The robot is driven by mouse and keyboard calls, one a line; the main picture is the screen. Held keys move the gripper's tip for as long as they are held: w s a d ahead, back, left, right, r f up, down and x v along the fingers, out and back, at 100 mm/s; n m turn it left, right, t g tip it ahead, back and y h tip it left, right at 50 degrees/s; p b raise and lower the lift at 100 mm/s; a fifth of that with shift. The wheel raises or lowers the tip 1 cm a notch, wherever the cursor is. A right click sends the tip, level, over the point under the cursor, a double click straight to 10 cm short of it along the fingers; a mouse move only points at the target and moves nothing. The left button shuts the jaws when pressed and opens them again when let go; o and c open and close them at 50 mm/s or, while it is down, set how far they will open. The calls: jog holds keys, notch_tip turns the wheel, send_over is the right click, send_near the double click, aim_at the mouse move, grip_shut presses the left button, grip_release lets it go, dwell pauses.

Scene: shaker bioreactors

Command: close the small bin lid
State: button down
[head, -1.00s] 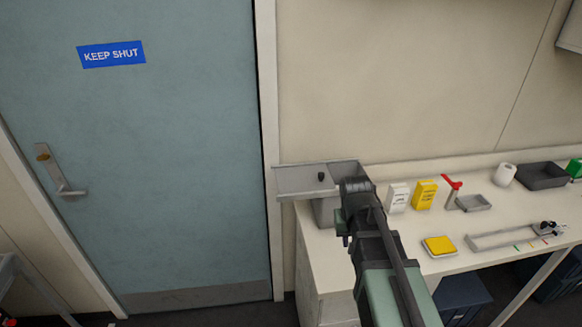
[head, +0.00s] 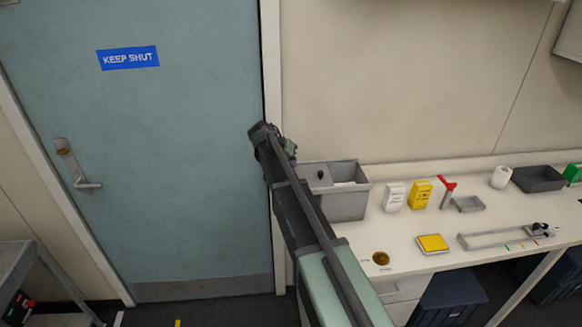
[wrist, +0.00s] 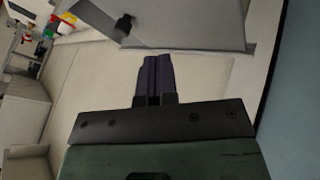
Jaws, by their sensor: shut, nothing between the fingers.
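The small bin (head: 345,205) is a grey box at the left end of the bench, by the door frame. Its flat grey lid (head: 310,177) carries a black knob (head: 320,174). The lid covers the left part of the bin top, and the right part is open. My arm hides the lid's left end in the head view. In the wrist view the pale lid (wrist: 190,25) and its knob (wrist: 122,25) show beyond my gripper (wrist: 153,62). The gripper's dark fingers are together and empty. Whether they touch the lid is unclear.
The door (head: 180,180) and its frame stand close on the left. Right of the bin are a white box (head: 395,197), a yellow box (head: 420,195), a red-handled tool (head: 448,188) and a yellow pad (head: 432,243). The bench front has some free room.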

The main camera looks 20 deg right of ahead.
aim_at(317, 177)
jog(key=b+x, duration=0.2)
jog(key=x, duration=0.1)
jog(key=b+x, duration=0.2)
jog(key=x, duration=0.2)
jog(key=shift+a+f, duration=0.15)
jog(key=shift+a, duration=0.15)
jog(key=shift+s+d+r, duration=0.1)
jog(key=shift+s+d, duration=0.2)
jog(key=shift+d, duration=0.35)
jog(key=shift+s+d+r, duration=0.1)
jog(key=shift+s+d, duration=0.25)
jog(key=shift+d, duration=0.3)
jog(key=shift+s+d+r, duration=0.1)
jog(key=shift+s+d, duration=0.2)
jog(key=shift+d, duration=0.35)
